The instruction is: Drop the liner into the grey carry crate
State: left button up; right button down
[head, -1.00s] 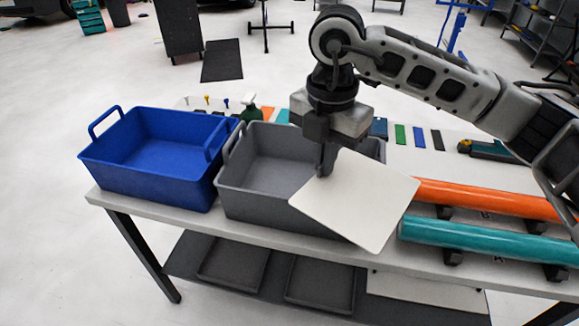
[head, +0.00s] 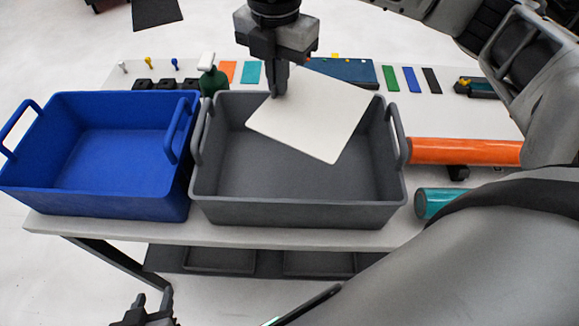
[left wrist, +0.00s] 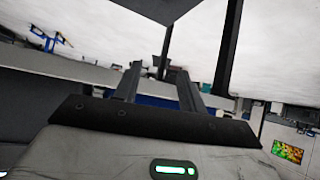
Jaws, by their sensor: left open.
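The grey carry crate (head: 300,210) stands on the table in the middle of the head view, and its opening faces up. The liner, a flat white sheet (head: 325,115), hangs tilted above the crate's opening, towards its back. My right gripper (head: 279,88) is shut on the liner's left edge and comes down from the top. The liner hides part of the crate's back wall. My left gripper (head: 143,310) is at the bottom left, below the table's front edge and away from the crate. Its open, empty fingers show in the left wrist view (left wrist: 158,82).
A blue crate (head: 105,200) stands close to the left of the grey crate. An orange roll (head: 465,151) and a teal roll (head: 440,202) lie to its right. A green spray bottle (head: 211,80) and colour swatches (head: 410,79) are behind. My arm covers the lower right.

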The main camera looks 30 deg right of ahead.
jog(key=shift+f+b, duration=0.65)
jog(key=shift+f, duration=0.85)
jog(key=c, duration=1.6)
grip_release()
jog(key=shift+w, duration=0.1)
jog(key=shift+o, duration=0.2)
jog(key=shift+r, duration=0.1)
notch_tip(320, 180, up, 16)
